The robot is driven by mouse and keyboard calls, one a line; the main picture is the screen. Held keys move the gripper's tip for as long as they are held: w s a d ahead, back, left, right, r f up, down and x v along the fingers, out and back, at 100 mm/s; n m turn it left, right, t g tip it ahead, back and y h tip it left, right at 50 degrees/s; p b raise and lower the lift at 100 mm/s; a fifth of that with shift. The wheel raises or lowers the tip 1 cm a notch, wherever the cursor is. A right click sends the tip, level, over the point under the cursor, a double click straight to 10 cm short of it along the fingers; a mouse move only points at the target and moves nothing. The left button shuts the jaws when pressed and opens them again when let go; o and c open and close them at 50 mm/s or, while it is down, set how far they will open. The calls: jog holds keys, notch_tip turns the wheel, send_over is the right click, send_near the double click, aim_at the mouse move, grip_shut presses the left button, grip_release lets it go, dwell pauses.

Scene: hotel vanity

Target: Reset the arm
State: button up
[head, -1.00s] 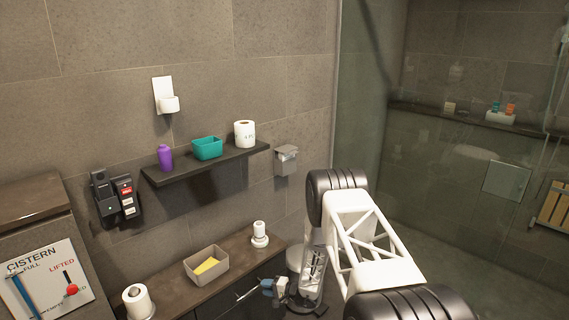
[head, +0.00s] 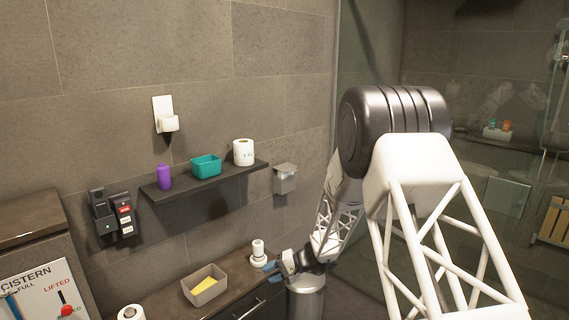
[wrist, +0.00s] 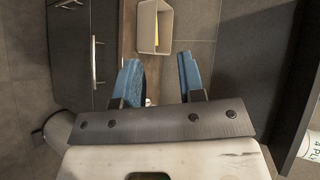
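My gripper (head: 270,265) is at the right end of the brown counter, beside a small white stacked object (head: 258,252). In the wrist view my gripper (wrist: 160,72) has its two blue fingers apart, with nothing held between them. A bit of something white shows low in the gap. My white lattice arm rises large on the right of the head view and bends down to the counter.
A beige box (head: 205,287) with a yellow thing inside stands on the counter (head: 235,268). A dark shelf (head: 210,188) above holds a purple bottle (head: 164,177), teal bin (head: 206,166) and paper roll (head: 243,152). A bin (head: 306,297) stands below my arm.

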jog(key=s+d+r+n+g+h, duration=0.1)
jog(key=s+d+r+h, duration=0.3)
jog(key=s+r, duration=0.65)
jog(key=s+d+r+n+h, duration=0.1)
jog(key=s+d+r+h, duration=0.1)
jog(key=s+d+r, duration=0.65)
jog(key=s+d+r+t+h, duration=0.1)
jog(key=s+d+r+h, duration=0.2)
jog(key=s, duration=1)
jog(key=s+d+r+m+t+h, duration=0.1)
jog(key=s+d+r+h, duration=0.3)
jog(key=s, duration=1)
jog(key=d+r+t, duration=0.1)
jog(key=d+r, duration=0.2)
jog(key=shift+s+d+t, duration=0.15)
jog(key=shift+s+t, duration=0.05)
jog(key=shift+t, duration=0.1)
